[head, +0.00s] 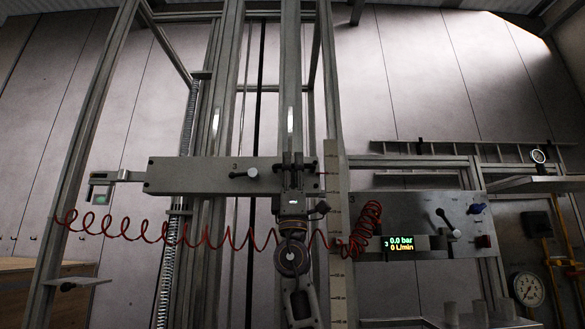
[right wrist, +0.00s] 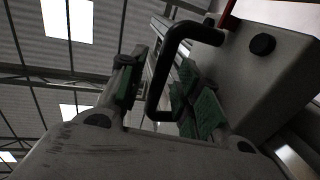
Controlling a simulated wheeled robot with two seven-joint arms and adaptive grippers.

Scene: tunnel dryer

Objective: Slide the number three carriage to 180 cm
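The number three carriage (head: 205,176) is a long grey horizontal block marked 3, with a clamp lever on its face. It sits on the upright rail, level with the upper part of a pale vertical scale (head: 338,240) whose figures are too small to read. My right gripper (head: 292,160) is raised in front of the carriage's right part. In the right wrist view a black U-shaped handle (right wrist: 154,95) stands between the green-padded fingers of my right gripper (right wrist: 160,78). The fingers are apart, with visible gaps beside the handle. My left gripper is not in view.
A red coiled hose (head: 215,240) hangs across the rails below the carriage, close to my right arm. A grey panel (head: 420,212) at right has a display reading 0.0 bar and 0 L/min. A round gauge (head: 528,288) is lower right.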

